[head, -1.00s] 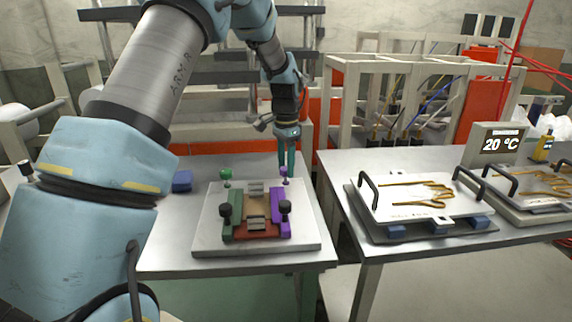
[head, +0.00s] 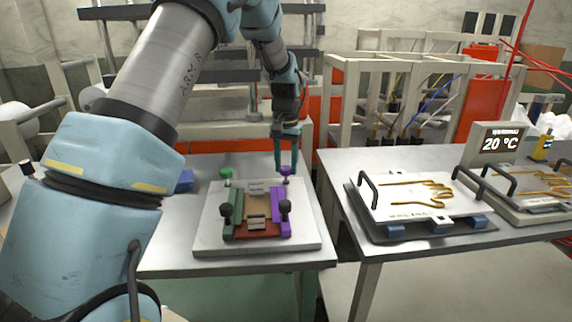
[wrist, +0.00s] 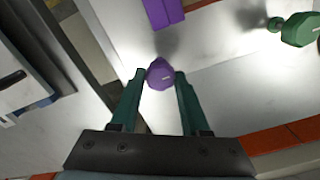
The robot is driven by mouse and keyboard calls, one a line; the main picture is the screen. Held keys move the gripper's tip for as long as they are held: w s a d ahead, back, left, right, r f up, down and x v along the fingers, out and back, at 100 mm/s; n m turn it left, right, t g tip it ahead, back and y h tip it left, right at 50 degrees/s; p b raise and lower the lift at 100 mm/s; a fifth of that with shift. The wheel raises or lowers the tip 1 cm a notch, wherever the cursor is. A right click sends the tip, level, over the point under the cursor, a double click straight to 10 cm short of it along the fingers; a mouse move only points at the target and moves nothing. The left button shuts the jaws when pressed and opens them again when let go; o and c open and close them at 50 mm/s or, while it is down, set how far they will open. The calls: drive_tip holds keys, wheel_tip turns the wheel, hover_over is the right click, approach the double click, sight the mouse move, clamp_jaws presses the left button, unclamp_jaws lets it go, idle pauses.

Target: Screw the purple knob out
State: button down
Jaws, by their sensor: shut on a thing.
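The purple knob (head: 285,171) stands at the back right corner of the fixture plate (head: 207,240), above a purple clamp bar (head: 279,205). In the wrist view the knob (wrist: 161,74) shows between the tips of the two green fingers. My gripper (head: 280,168) points down at the knob and is shut on it. In the wrist view my gripper (wrist: 160,78) has one fingertip on each side of the knob. The knob's lower stem is hidden in the wrist view.
A green knob (head: 226,174) stands at the plate's back left. Two black knobs (head: 285,207) (head: 225,211) stand nearer the front. A blue block (head: 184,181) lies left of the plate. A right table holds a white plate (head: 408,210) with glove-shaped wire and handles.

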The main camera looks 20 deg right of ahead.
sight(286, 167)
idle(0.5)
drive_tip(key=shift+c, duration=1.9)
unclamp_jaws()
drive_tip(key=shift+r, duration=0.1)
wheel_tip(286, 167, up, 11)
drive_tip(key=b, duration=0.2)
drive_tip(key=shift+f, duration=0.2)
drive_tip(key=s+a+f+n, duration=0.2)
drive_tip(key=a, duration=0.8)
drive_tip(key=s+a+f+n, duration=0.2)
drive_tip(key=a, duration=0.9)
drive_tip(key=s+a+f+n+t, duration=0.1)
drive_tip(key=s+a+f, duration=0.4)
drive_tip(key=s+a, duration=0.6)
drive_tip(key=shift+s+a+n+t, duration=0.3)
drive_tip(key=shift+s+n, duration=0.45)
drive_tip(key=shift+n, duration=0.15)
